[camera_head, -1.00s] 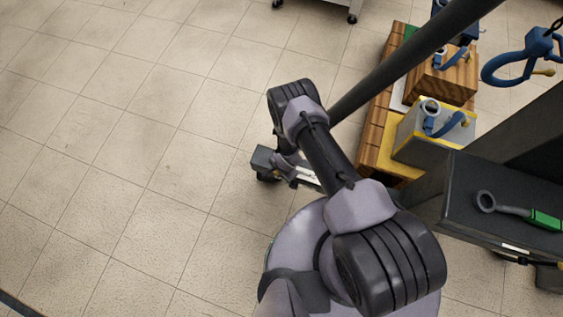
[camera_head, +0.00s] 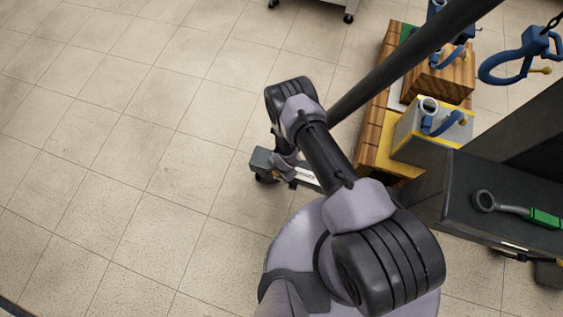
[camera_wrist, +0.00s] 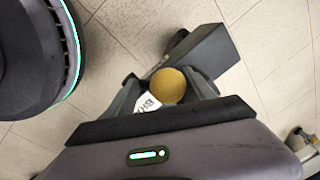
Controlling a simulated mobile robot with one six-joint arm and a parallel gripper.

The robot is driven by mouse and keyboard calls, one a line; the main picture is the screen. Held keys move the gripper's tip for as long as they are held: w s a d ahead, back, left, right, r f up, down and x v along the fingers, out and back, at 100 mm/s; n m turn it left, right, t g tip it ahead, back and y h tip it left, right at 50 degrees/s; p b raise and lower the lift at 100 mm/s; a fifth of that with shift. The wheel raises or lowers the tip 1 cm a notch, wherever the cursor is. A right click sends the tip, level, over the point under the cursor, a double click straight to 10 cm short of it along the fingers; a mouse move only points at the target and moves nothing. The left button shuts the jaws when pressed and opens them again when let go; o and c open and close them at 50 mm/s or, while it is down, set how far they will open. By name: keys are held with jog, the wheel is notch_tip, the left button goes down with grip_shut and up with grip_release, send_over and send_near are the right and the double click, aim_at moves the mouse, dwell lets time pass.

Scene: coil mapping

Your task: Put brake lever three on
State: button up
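In the wrist view, my gripper (camera_wrist: 165,92) has a finger on each side of a round yellow end (camera_wrist: 168,85). The fingers look closed on it. A white label (camera_wrist: 147,103) with partly hidden dark letters sits beside it. A dark box-like form (camera_wrist: 200,52) lies beyond the fingers; I cannot tell whether it is joined to the yellow end. In the head view, my gripper is low over the floor, mostly hidden by my arm. A grey block (camera_head: 262,161) shows near it. I cannot identify brake lever three with certainty.
At the right of the head view, a grey-yellow block (camera_head: 412,143) and a wooden block (camera_head: 447,78) carry blue levers with yellow ends. A blue hook (camera_head: 513,67) hangs on a chain. A dark cabinet (camera_head: 505,172) carries a green-handled ring tool (camera_head: 515,209). The left floor is clear.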

notch_tip(320, 180, up, 16)
jog(key=s+d+p, duration=0.1)
jog(key=p, duration=0.6)
jog(key=shift+s+d, duration=0.3)
jog(key=shift+s, duration=0.1)
jog(key=shift+r, duration=0.1)
